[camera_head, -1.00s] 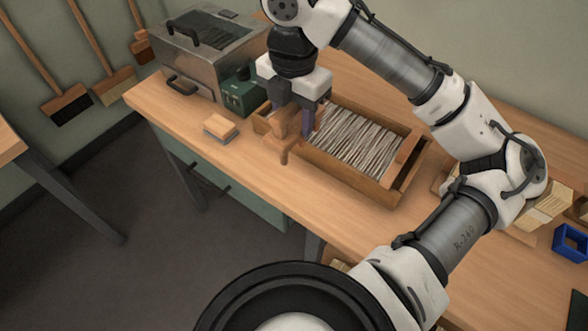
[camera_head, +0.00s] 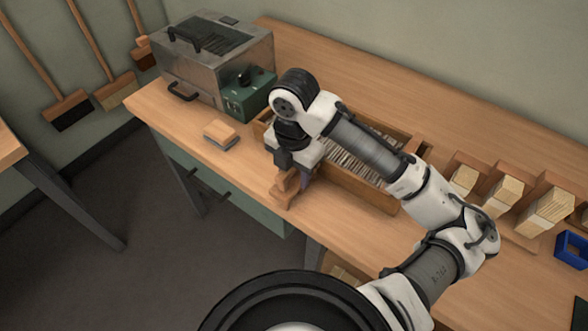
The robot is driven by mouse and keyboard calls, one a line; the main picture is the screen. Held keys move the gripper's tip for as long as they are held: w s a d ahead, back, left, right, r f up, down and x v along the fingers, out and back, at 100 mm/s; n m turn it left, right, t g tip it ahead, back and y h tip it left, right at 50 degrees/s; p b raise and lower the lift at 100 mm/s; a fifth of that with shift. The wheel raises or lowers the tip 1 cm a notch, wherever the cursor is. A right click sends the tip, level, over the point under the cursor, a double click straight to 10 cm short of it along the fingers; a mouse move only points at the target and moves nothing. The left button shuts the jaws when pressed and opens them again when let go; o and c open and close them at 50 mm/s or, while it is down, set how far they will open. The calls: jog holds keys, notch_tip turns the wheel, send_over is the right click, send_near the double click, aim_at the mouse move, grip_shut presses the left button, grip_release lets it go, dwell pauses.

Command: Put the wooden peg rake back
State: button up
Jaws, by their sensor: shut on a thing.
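The wooden peg rake (camera_head: 285,188) is held at my gripper (camera_head: 296,178), at the front left edge of the long bench. My gripper is shut on it, and the wrist and fingers hide much of the rake. I cannot tell whether the rake touches the bench top. Right behind the gripper is a wooden tray (camera_head: 368,192) filled with thin grey-white bristle strips. My arm covers the middle of the tray.
A metal box with a green control unit (camera_head: 243,98) stands at the back left. A small wooden block (camera_head: 221,132) lies in front of it. The back bench strip is clear.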

jog(key=shift+f, duration=0.1)
jog(key=o, duration=0.6)
jog(key=shift+f, duration=0.1)
jog(key=o, duration=0.5)
notch_tip(320, 180, up, 12)
jog(key=shift+r, duration=0.25)
